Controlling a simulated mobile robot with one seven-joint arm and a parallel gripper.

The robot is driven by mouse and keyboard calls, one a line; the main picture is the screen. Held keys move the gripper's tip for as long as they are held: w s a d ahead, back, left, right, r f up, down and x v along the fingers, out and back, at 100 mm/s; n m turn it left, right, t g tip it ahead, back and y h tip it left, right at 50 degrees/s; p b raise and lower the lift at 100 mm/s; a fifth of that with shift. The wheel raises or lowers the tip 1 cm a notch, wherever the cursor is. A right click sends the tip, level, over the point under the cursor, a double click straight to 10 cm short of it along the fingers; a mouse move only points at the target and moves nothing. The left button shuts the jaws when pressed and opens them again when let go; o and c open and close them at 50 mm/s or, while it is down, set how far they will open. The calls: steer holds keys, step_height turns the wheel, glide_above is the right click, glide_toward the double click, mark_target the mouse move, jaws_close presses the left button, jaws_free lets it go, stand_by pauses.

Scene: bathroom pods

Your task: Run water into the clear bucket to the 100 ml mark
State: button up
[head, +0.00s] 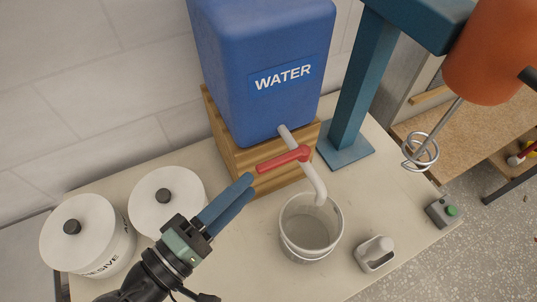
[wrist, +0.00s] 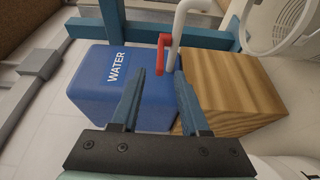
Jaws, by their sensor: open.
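The clear bucket (head: 311,230) stands on the bench under the white spout (head: 318,186). I see no water stream, and its marks cannot be read. It also shows at the upper right of the wrist view (wrist: 288,32). The blue water tank (head: 262,40) rests on a wooden block. Its red tap handle (head: 283,159) points left, across the spout pipe. My gripper (head: 250,180) is open and empty, left of the handle and close to its free end. In the wrist view the red handle (wrist: 161,50) appears just beyond and between the fingertips (wrist: 158,72).
Two white lidded tubs (head: 167,199) (head: 90,236) stand left of my gripper. A small grey-white object (head: 374,254) lies right of the bucket. A blue mixer stand (head: 358,90) with an orange head (head: 492,55) and wire whisk (head: 421,150) stands behind right.

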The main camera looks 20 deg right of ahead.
mark_target(260, 174)
steer(key=p+x, duration=0.1)
steer(key=x, duration=0.6)
steer(key=shift+p, duration=0.3)
jaws_close()
stand_by(1.0)
